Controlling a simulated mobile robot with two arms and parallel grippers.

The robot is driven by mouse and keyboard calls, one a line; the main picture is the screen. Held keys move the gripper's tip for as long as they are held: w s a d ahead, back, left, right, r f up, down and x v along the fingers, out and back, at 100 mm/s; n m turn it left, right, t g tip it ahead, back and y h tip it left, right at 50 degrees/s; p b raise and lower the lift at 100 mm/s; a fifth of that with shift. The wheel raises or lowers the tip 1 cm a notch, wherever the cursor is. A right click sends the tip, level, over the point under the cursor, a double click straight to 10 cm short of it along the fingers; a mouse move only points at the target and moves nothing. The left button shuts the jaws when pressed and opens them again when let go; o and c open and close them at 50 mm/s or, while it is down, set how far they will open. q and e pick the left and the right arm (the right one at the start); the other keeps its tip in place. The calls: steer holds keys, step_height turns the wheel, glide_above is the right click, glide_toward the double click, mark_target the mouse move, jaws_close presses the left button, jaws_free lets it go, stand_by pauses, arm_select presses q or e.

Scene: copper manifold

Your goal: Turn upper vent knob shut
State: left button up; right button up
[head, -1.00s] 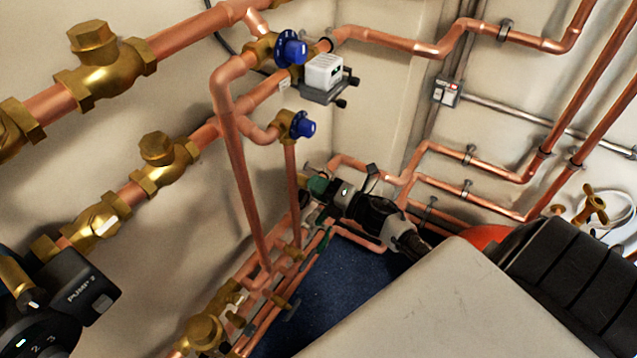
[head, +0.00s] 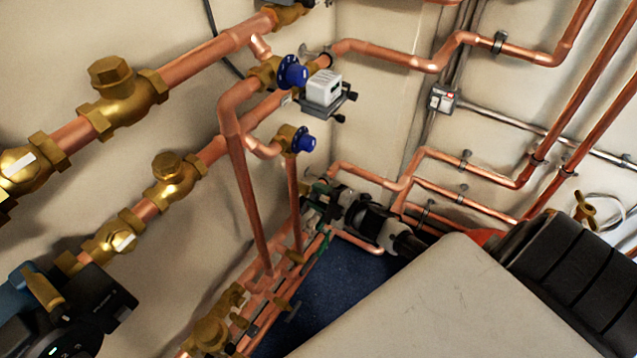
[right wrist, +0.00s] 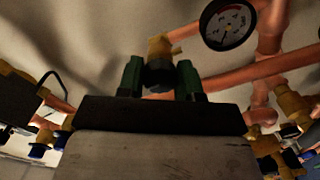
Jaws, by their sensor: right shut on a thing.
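In the head view my right gripper (head: 322,200) reaches in from the lower right to the low pipework in the corner. In the right wrist view its green fingers (right wrist: 158,77) are closed around a blue knob (right wrist: 155,88) on a brass fitting (right wrist: 160,52). Most of the knob is hidden between the fingers, and in the head view it is hidden by the gripper. I cannot tell from its looks whether it is the upper vent knob. My left gripper is not in view.
Two other blue knobs, an upper one (head: 293,73) and a lower one (head: 303,140), stand on the copper pipes above. A round gauge (right wrist: 229,24) is near the gripper. Copper pipes run close around it.

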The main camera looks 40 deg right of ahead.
steer(key=shift+m, duration=0.6)
steer(key=o, duration=0.9)
steer(key=v, duration=1)
steer(key=shift+s+d, duration=0.15)
steer(key=shift+s, duration=0.25)
